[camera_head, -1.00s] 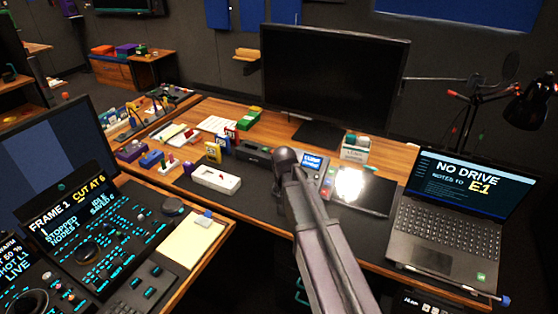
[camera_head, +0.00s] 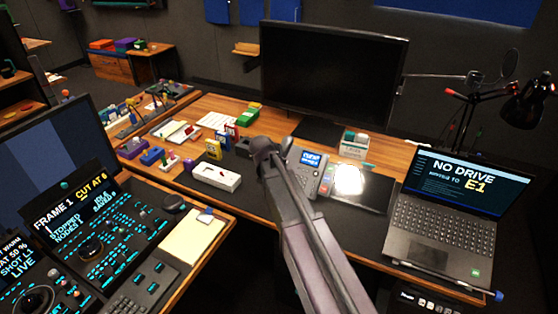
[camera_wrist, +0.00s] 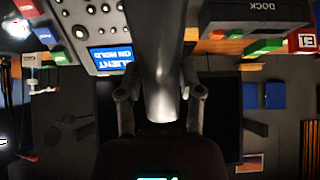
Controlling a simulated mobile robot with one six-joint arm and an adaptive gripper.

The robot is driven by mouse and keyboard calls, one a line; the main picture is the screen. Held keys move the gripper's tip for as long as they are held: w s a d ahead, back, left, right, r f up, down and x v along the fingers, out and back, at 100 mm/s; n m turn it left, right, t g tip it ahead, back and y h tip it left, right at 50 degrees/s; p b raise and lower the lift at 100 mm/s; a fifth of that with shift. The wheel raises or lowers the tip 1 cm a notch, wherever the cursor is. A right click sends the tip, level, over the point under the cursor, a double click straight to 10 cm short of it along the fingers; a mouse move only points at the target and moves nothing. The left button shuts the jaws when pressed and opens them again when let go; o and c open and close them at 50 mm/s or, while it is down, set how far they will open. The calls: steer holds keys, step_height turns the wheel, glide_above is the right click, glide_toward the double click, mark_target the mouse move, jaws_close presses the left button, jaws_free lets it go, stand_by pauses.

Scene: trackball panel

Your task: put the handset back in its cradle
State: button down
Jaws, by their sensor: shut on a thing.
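In the wrist view, my gripper (camera_wrist: 159,98) is shut on the grey handset (camera_wrist: 160,45), one finger on each side, and the handset runs up out of the top edge. The desk phone (camera_wrist: 95,25), with its keypad and lit blue screen, is beside the handset at upper left. The phone also shows in the head view (camera_head: 325,172), just right of my arm. In the head view my arm's end hides the gripper's jaws and the handset.
A white box (camera_head: 217,176) and small coloured items stand left of my arm. A dark box marked DOCK (camera_wrist: 262,12) is near the handset. A large monitor (camera_head: 330,75) stands behind, with a laptop (camera_head: 445,215) at right.

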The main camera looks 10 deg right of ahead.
mark_target(288, 166)
steer(key=shift+f, duration=0.1)
steer(key=shift+b+x, duration=2.15)
steer(key=shift+x, duration=0.5)
steer(key=shift+b+x, duration=0.5)
steer(key=shift+x, duration=0.3)
steer(key=shift+w+d+f+b, duration=0.15)
steer(key=shift+w+f+b, duration=0.05)
steer(key=shift+f+b, duration=0.1)
stand_by(0.3)
steer(key=shift+c, duration=0.8)
jaws_free()
steer(key=shift+r, duration=0.15)
